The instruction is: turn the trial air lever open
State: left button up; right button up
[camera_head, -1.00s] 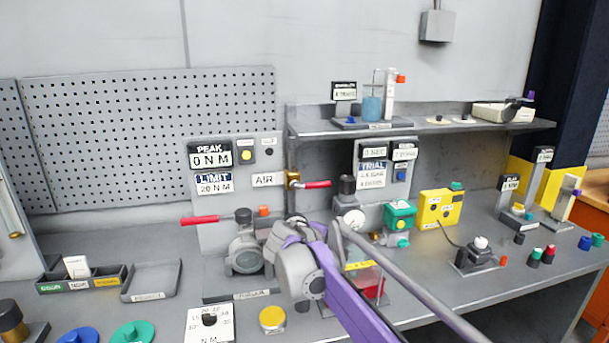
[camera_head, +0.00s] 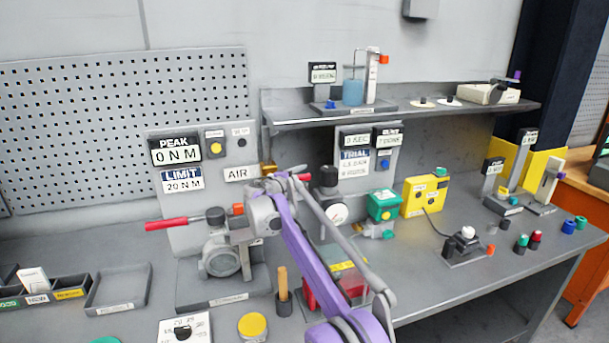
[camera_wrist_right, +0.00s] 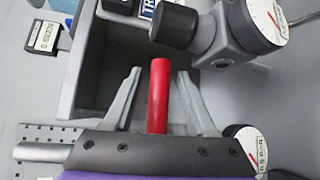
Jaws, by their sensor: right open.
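The red air lever (camera_wrist_right: 158,95) runs up between the two fingers of my right gripper (camera_wrist_right: 160,88) in the right wrist view. The fingers are open, one on each side of it, with a visible gap on both sides. In the head view, a small red part of the lever (camera_head: 304,177) shows beside my wrist, right of the AIR label (camera_head: 240,174). Its brass valve body (camera_head: 267,170) is partly hidden by my purple arm, and my fingertips are hard to make out there. My left gripper is not in view.
Close to the lever stands a black-capped regulator (camera_head: 326,180) with a round gauge (camera_head: 335,214). A second red handle (camera_head: 175,224) sticks out left of the grey valve (camera_head: 221,258). The shelf (camera_head: 420,114) runs above. An empty grey tray (camera_head: 120,287) lies at left.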

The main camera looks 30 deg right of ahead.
jog(key=shift+x, duration=1.2)
grip_shut()
dwell(0.6)
